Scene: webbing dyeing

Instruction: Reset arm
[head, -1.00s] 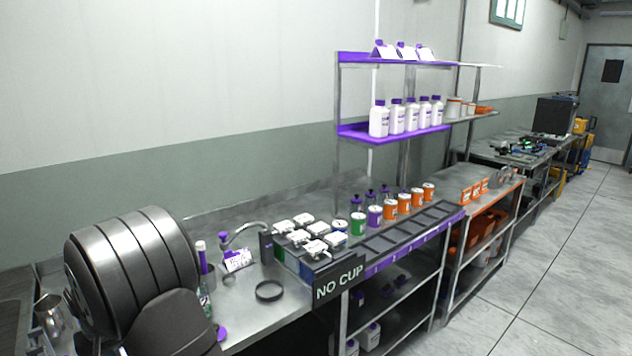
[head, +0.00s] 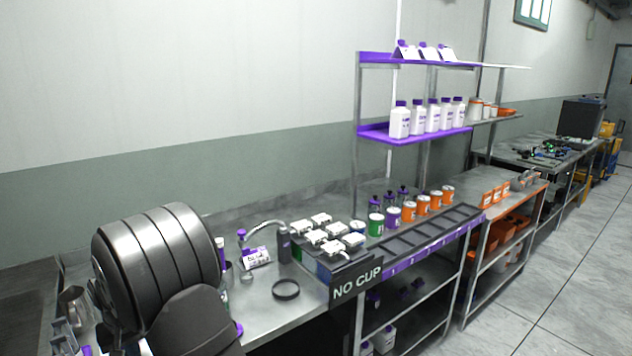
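My gripper is not in view, so I cannot see its fingers or whether it holds anything. A large dark grey ribbed rounded shape (head: 165,255) fills the lower left in the head view and hides part of the bench. I cannot tell for sure whether it belongs to my arm.
Cans (head: 408,212) stand behind the rack. Purple-edged shelves (head: 415,137) hold white bottles.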

